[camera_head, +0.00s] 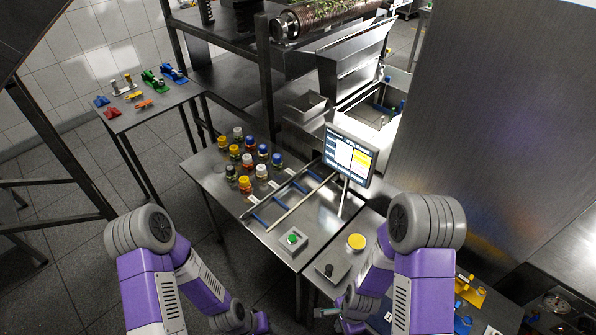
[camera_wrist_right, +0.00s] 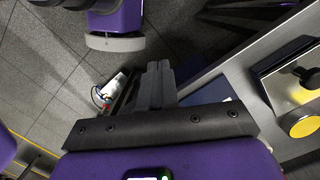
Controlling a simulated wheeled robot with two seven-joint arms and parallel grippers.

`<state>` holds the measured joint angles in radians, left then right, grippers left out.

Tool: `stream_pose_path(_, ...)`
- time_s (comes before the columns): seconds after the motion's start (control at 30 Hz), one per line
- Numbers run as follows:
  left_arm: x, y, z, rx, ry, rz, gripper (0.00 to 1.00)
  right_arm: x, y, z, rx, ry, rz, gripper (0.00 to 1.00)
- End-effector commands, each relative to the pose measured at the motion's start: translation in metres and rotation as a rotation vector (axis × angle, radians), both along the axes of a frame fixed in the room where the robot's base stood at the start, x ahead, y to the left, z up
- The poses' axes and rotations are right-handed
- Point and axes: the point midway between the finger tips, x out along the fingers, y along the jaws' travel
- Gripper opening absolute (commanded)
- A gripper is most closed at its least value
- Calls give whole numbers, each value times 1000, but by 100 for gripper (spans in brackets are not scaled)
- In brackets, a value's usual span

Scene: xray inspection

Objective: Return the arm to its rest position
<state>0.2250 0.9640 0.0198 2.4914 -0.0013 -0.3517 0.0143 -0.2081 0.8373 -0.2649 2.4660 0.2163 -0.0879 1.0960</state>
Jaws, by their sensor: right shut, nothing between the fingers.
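My right arm, purple and grey, comes down at the right of the head view. Its gripper (camera_head: 330,313) is low in the picture, beside the front edge of the steel table (camera_head: 238,207). In the right wrist view the two dark fingers (camera_wrist_right: 155,80) are together with nothing between them. My left arm is folded at the lower left of the head view, and its gripper (camera_head: 262,322) is small and cut off near the bottom edge. Its fingers are not clear.
Several capped bottles (camera_head: 245,184) stand on the table near a rail rack (camera_head: 290,203), a monitor (camera_head: 349,156), a green-button box (camera_head: 292,239) and a black-knob box (camera_head: 327,269). A yellow round button (camera_head: 356,242) is close to my right arm. A side table (camera_head: 150,108) holds coloured parts.

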Motion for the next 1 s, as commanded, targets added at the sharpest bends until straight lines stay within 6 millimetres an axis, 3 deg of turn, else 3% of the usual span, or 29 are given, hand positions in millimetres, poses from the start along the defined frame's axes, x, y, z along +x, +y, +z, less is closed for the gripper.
stream_pose_path(0.03,0,0,-21,0,-1,0,43,-5,0,-28,27,-13,109,0)
stream_pose_path(0.1,0,0,-35,0,-1,0,43,-8,3,-49,66,-49,279,0)
stream_pose_path(0.3,0,0,-70,0,0,0,43,-12,15,-99,163,-194,706,0)
stream_pose_path(0.4,0,0,-81,0,0,0,43,-13,20,-113,191,-262,856,0)
stream_pose_path(0.6,0,0,-88,0,-1,0,43,-11,26,-122,208,-337,997,0)
stream_pose_path(1.0,0,0,-87,0,-1,0,43,-11,26,-121,208,-341,1007,0)
